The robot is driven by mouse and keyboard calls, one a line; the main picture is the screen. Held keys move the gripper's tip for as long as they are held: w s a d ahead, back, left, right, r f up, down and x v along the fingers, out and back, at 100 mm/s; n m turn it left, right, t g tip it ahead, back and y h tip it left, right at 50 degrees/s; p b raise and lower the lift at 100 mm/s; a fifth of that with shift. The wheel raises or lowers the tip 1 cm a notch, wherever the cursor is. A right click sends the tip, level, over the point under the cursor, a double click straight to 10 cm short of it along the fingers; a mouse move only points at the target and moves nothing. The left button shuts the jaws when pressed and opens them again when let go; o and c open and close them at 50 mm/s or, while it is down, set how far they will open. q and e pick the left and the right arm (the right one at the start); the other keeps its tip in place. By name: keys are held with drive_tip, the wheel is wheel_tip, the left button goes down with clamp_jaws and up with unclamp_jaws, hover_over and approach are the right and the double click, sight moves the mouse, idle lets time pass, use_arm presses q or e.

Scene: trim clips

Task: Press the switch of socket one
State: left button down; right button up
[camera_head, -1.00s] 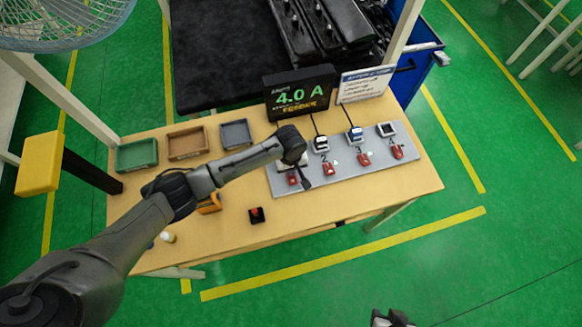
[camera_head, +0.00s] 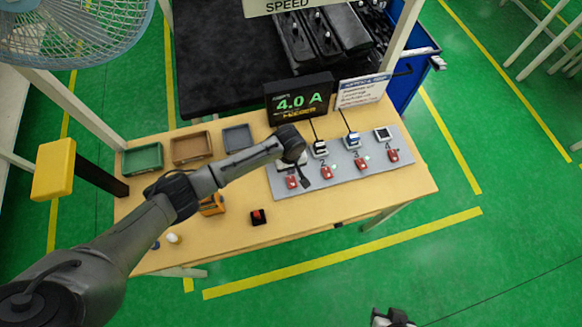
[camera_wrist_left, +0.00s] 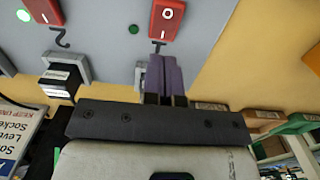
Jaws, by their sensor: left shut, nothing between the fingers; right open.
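The red rocker switch of socket one (camera_head: 291,182) sits at the left end of the grey panel (camera_head: 345,178). In the left wrist view this switch (camera_wrist_left: 166,18) is near the top, with the number 1 below it. My left gripper (camera_head: 305,181) is over the panel's left end, just beside the switch. In the left wrist view its shut, empty fingers (camera_wrist_left: 166,72) point at the switch, with a small apparent gap; contact cannot be told. Socket one is mostly hidden behind the gripper. My right gripper (camera_head: 392,317) is open at the bottom edge, away from the table.
Switch two (camera_wrist_left: 45,10) has a bright lamp (camera_wrist_left: 22,15); the lamp beside switch one (camera_wrist_left: 134,29) is darker green. Plugs fill sockets two and three. A display (camera_head: 298,101) reads 4.0 A. Trays (camera_head: 142,158), a red-button box (camera_head: 258,217) and an orange device (camera_head: 212,206) share the table.

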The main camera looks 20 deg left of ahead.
use_arm(q)
wheel_tip(320, 180, up, 2)
drive_tip(key=shift+w+r+p, duration=0.1)
drive_tip(key=shift+p, duration=0.5)
wheel_tip(320, 180, up, 9)
drive_tip(key=w+a, duration=0.1)
drive_tip(key=shift+w+a+b, duration=0.25)
drive_tip(key=shift+w+b, duration=0.05)
drive_tip(key=shift+b, duration=0.1)
use_arm(e)
drive_tip(key=shift+r, duration=0.75)
use_arm(q)
drive_tip(key=shift+r, duration=0.1)
